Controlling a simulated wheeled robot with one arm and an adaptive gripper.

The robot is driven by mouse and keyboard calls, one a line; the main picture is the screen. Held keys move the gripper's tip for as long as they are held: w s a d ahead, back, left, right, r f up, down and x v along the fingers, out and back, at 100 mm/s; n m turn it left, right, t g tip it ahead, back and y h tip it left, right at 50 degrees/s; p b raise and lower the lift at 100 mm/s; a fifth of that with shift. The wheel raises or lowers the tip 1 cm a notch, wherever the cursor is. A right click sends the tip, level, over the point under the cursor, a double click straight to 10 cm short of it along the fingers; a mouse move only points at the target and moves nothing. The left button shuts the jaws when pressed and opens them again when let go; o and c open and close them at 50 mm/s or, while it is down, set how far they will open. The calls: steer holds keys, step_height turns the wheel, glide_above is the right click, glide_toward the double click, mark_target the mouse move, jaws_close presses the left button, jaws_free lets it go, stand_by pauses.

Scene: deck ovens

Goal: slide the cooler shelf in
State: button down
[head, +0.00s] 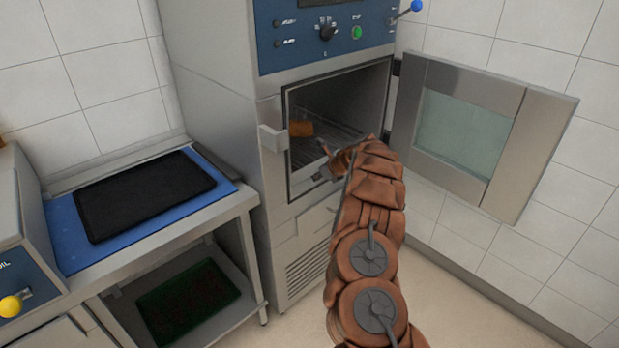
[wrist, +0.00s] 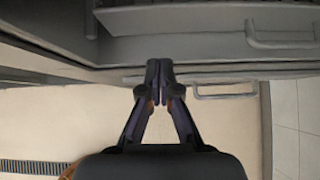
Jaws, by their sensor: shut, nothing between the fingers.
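The cooler is a tall steel cabinet with a blue control panel (head: 330,32). Its window door (head: 462,128) stands open to the right. Inside the opening, a wire shelf (head: 342,134) shows, with an orange-brown block (head: 301,129) at its left. How far out the shelf sits is hard to tell. My gripper (head: 326,152) is at the front of the opening, its fingers near the shelf's front. In the wrist view my gripper (wrist: 160,66) is shut and empty, its tips close to a grey horizontal edge (wrist: 200,72). Contact cannot be told. My arm hides the opening's lower right.
A steel table at left holds a black tray (head: 145,195) on a blue mat (head: 62,236). A dark green tray (head: 188,303) lies on its lower shelf. The open door bounds the right side. Floor (head: 475,300) at the right front is clear.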

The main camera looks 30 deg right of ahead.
steer(key=b+v, duration=0.2)
steer(key=v, duration=0.6)
steer(key=shift+s+a+r, duration=0.2)
steer(key=shift+s+r, duration=0.1)
steer(key=shift+r, duration=0.05)
steer(key=s+a+r+n+g+y, duration=0.1)
steer(key=s+a+r+n, duration=0.25)
steer(key=a, duration=0.45)
steer(key=s+a+r+n+g+y, duration=0.15)
steer(key=a+r+n, duration=0.25)
steer(key=a, duration=0.4)
steer(key=s+a+r+n+g, duration=0.1)
steer(key=s+a+r+n, duration=0.1)
steer(key=s+a+n, duration=0.4)
steer(key=s+a+r+n+g, duration=0.2)
steer(key=s+a+r+n, duration=0.15)
steer(key=s+a, duration=0.4)
steer(key=s+a+n+g+h, duration=0.25)
steer(key=s+n, duration=0.55)
steer(key=s, duration=1)
steer(key=s+d+f+n+g+h, duration=0.1)
steer(key=s+d+n, duration=0.1)
steer(key=s, duration=0.8)
steer(key=s+d+f+n+g+h, duration=0.1)
steer(key=s+n, duration=0.4)
steer(key=s, duration=0.5)
steer(key=shift+d+f+n+h, duration=0.3)
steer(key=shift+d+f, duration=0.35)
steer(key=shift+f, duration=0.05)
